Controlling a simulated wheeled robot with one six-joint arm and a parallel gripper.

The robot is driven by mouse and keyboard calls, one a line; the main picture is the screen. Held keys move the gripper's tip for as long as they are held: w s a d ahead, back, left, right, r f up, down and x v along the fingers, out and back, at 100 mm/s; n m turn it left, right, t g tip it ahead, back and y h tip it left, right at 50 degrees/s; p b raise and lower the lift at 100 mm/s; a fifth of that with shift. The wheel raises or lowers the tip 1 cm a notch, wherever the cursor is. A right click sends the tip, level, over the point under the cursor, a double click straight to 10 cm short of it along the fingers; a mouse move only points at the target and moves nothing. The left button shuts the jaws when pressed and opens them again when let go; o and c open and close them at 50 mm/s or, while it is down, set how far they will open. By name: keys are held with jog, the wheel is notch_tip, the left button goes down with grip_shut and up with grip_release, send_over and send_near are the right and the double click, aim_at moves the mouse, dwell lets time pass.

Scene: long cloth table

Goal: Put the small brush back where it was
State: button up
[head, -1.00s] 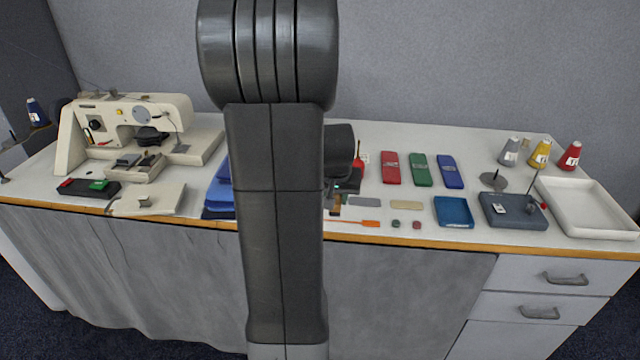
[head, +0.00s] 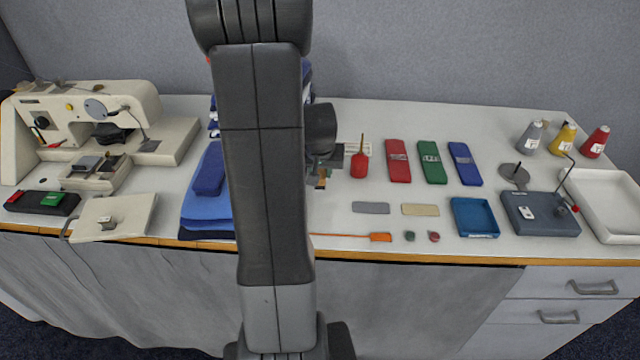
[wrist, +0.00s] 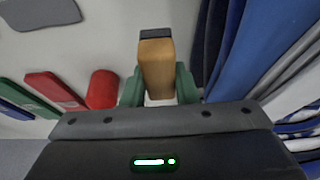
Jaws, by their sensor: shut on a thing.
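The small brush (wrist: 157,65) has a tan wooden body with a dark end. In the wrist view it stands between the two green fingertips of my gripper (wrist: 160,88), which is shut on it. In the head view the brush (head: 321,178) shows small under my gripper (head: 320,168), just right of the folded blue cloths. My own arm hides part of that area. I cannot tell whether the brush touches the table.
Folded blue cloths (head: 205,208) lie close to the left. A red bottle (head: 360,164) with a thin spout stands close to the right. A grey plate (head: 371,208) and orange-handled tool (head: 380,237) lie nearer the front edge. Table between brush and plate is bare.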

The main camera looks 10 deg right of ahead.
aim_at(321, 193)
jog(key=shift+f, duration=2.35)
jog(key=shift+f, duration=0.15)
jog(key=shift+f+b, duration=0.15)
jog(key=shift+b, duration=0.25)
jog(key=o, duration=1)
jog(key=shift+c, duration=0.2)
jog(key=shift+r, duration=0.2)
jog(key=shift+r+p, duration=0.3)
jog(key=shift+r, duration=0.1)
jog(key=v, duration=1.1)
jog(key=shift+s+p, duration=0.25)
jog(key=shift+p, duration=0.1)
jog(key=shift+r, duration=0.15)
